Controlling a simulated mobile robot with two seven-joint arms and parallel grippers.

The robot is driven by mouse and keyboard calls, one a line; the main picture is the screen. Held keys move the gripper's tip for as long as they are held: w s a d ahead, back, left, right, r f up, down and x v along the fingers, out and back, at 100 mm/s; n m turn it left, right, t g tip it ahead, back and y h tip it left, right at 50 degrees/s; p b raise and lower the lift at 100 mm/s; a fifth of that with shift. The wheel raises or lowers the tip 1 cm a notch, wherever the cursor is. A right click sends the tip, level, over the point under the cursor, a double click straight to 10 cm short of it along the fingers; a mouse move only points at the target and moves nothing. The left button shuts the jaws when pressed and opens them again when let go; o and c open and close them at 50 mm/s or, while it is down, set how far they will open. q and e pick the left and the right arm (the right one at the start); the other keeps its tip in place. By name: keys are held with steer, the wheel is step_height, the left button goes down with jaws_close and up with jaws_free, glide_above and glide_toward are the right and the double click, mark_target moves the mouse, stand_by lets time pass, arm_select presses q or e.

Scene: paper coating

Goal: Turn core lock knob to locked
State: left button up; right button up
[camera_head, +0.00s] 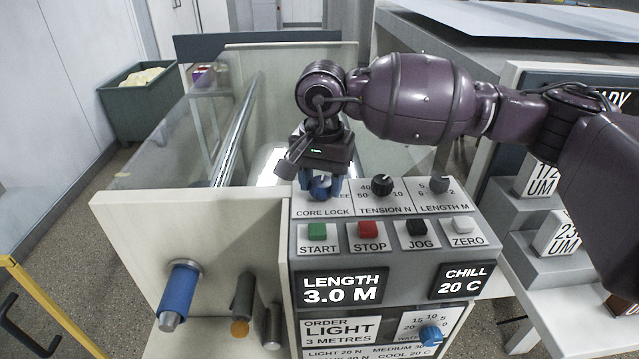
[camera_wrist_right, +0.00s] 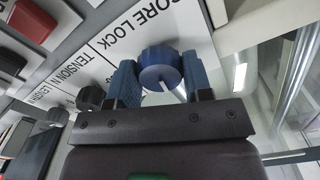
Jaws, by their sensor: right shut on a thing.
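The core lock knob (camera_head: 320,188) is a blue round knob at the left end of the control panel's top row, above the "CORE LOCK" label. It also shows in the right wrist view (camera_wrist_right: 160,66). My right gripper (camera_head: 321,186) reaches down over it with blue fingers on either side, shut on the knob. In the right wrist view the two fingers (camera_wrist_right: 160,82) flank the knob. The gripper hides most of the markings around the knob, so its setting cannot be read. My left gripper is not in view.
Beside it are the black tension knob (camera_head: 382,185) and the grey length knob (camera_head: 439,184). Below are the START (camera_head: 317,232), STOP (camera_head: 370,230), JOG (camera_head: 417,227) and ZERO (camera_head: 462,225) buttons. A glass guard (camera_head: 180,130) stands left of the panel.

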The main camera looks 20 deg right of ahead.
mark_target(322, 182)
steer(key=shift+f+n, duration=0.1)
steer(key=shift+n, duration=0.5)
steer(key=shift+n+b, duration=0.45)
steer(key=shift+n, duration=0.05)
steer(key=shift+r, duration=0.2)
steer(key=o, duration=0.9)
step_height(322, 182, up, 11)
steer(key=shift+f+p, duration=0.1)
steer(key=shift+p, duration=0.3)
